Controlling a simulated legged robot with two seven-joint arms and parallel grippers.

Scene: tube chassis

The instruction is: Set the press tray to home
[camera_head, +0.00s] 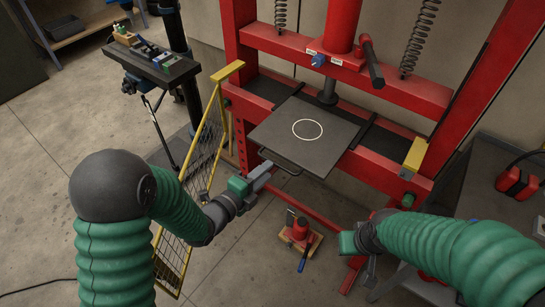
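The press tray (332,152) is a flat dark grey plate with a white circle. It lies level on the lower red beam of the press, under the ram, and juts out over the front. A thin dark handle (281,163) shows at its front left edge. My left gripper (268,171) is just left of this handle, with its fingers directed at it. I cannot tell whether it touches the handle or how far its fingers are apart. My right gripper (370,272) is low on the right, away from the tray, and its fingers are largely hidden.
The red press frame (400,85) stands around the tray. A yellow mesh guard (204,140) stands open on the left, close to my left arm. A red jack (299,230) sits on the floor below the tray. A grey bench (482,185) holds red items on the right.

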